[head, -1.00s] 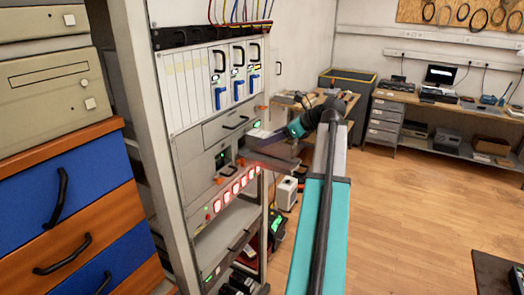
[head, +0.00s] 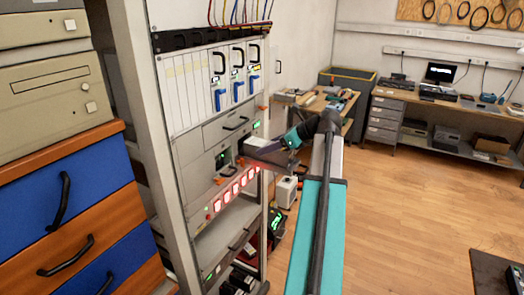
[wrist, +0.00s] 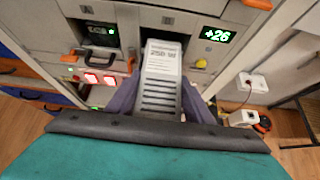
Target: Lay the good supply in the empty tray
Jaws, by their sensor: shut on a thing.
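In the wrist view my gripper (wrist: 155,105) is shut on a grey slotted power supply (wrist: 162,75) whose label reads 250 W. In the head view the supply (head: 262,146) shows beside the rack's middle, at the end of my arm. I cannot make out for sure which thing is the empty tray.
The rack (head: 212,130) carries several upright modules with blue latches and a row of red-lit switches (head: 232,193). A drawer cabinet (head: 70,215) stands at the left. A cluttered bench (head: 345,103) stands behind my arm.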

